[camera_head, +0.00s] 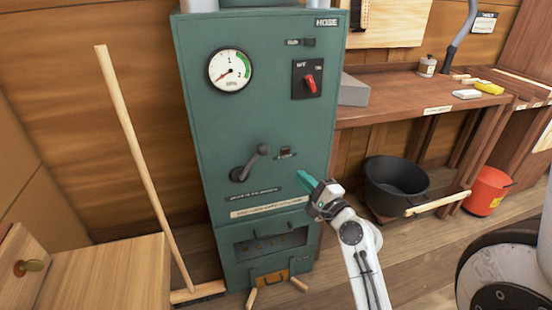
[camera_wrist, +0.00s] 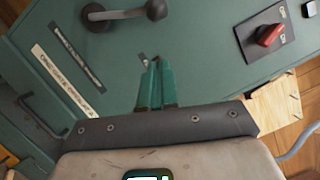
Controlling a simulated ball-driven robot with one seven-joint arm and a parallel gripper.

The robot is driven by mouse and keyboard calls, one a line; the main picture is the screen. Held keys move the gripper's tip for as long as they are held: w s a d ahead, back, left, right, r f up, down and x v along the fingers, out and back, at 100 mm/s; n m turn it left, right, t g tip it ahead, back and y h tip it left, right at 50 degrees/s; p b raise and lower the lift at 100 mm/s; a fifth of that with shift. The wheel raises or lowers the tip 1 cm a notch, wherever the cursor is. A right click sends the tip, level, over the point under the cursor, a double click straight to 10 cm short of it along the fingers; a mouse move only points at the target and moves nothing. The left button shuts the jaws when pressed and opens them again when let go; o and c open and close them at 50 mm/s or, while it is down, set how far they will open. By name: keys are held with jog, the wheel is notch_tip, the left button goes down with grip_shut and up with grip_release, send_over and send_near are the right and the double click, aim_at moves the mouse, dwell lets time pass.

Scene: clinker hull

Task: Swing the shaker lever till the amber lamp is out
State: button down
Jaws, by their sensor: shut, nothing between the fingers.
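The shaker lever (camera_head: 248,165) is a dark grey crank on the front of the green stove cabinet (camera_head: 205,130), its knob up and right of its hub. It also shows at the top of the wrist view (camera_wrist: 125,14). My gripper (camera_head: 307,182) has green fingers, shut together and empty, right of and below the lever, apart from it. In the wrist view the fingertips (camera_wrist: 155,64) point at the cabinet front. A small dark fitting (camera_head: 286,153) sits right of the lever knob. I cannot make out a lit amber lamp in either view.
A round gauge (camera_head: 230,71) and a red rotary switch (camera_head: 310,83) are higher on the cabinet. A broom (camera_head: 140,150) leans at left. A black tub (camera_head: 395,187) and a red bucket (camera_head: 488,190) stand at right, by the bench (camera_head: 400,108).

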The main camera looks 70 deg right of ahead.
jog(key=w+d+r+p, duration=0.2)
jog(key=w, duration=0.6)
jog(key=shift+w+d, duration=0.35)
jog(key=shift+r, duration=0.1)
